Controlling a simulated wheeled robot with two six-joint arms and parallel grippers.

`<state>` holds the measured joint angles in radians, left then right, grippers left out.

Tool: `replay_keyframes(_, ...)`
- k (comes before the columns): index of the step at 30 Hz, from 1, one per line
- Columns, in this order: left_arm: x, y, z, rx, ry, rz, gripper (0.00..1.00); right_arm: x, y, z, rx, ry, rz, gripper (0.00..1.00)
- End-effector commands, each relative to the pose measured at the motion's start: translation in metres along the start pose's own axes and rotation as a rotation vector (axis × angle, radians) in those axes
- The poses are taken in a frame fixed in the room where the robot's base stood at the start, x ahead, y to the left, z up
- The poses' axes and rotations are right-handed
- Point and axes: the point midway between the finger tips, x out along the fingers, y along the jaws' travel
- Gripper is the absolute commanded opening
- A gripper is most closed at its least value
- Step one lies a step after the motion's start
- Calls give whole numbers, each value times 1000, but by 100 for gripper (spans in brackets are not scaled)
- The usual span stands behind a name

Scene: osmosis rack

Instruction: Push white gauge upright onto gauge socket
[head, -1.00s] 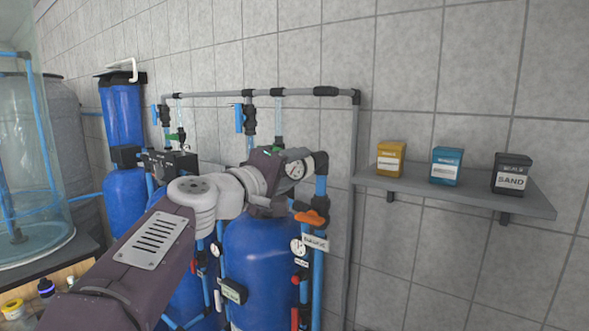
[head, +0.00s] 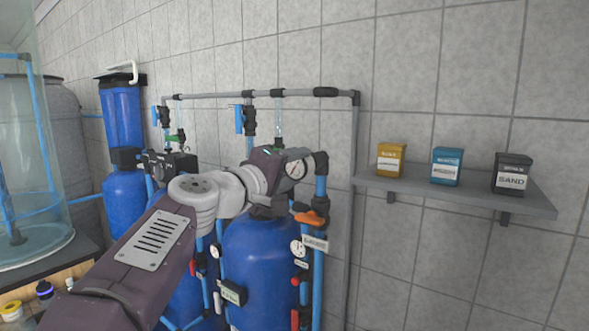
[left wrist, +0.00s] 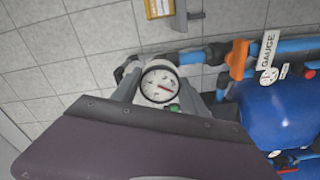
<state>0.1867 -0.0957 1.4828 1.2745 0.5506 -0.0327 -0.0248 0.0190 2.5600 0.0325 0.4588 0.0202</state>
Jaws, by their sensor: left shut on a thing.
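The white gauge (head: 297,170) has a round white dial with dark marks. My left gripper (head: 292,160) is shut on it, in front of the pipes above the right blue tank. In the left wrist view the gauge (left wrist: 160,84) sits between the two grey fingers (left wrist: 160,90), its dial facing the camera. A label reading GAUGE (left wrist: 269,48) hangs by the blue pipe; in the head view the label (head: 315,243) is below the orange valve handle (head: 309,218). I cannot make out the socket or whether the gauge touches it. My right gripper is out of view.
The blue tank (head: 262,265) stands below my gripper, with a small gauge (head: 298,248) beside it. A black pipe elbow (head: 320,160) is close to the right of the held gauge. A grey shelf (head: 400,184) with three boxes is farther right.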

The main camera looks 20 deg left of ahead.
Motion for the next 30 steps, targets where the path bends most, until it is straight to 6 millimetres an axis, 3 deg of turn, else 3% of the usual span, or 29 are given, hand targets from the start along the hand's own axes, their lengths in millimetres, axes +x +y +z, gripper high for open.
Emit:
replay_keyframes(13, 9, 0, 0, 0, 1, 0, 16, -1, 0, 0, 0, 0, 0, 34)
replay_keyframes(14, 9, 0, 0, 0, 1, 0, 54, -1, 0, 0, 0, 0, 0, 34)
replay_keyframes(16, 9, 0, 0, 0, 1, 0, 74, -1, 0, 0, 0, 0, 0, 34)
replay_keyframes(26, 8, -1, 0, 0, 1, 0, 77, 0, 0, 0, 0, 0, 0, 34)
replay_keyframes(30, -13, -4, 1, 2, 5, 2, 77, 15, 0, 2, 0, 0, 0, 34)
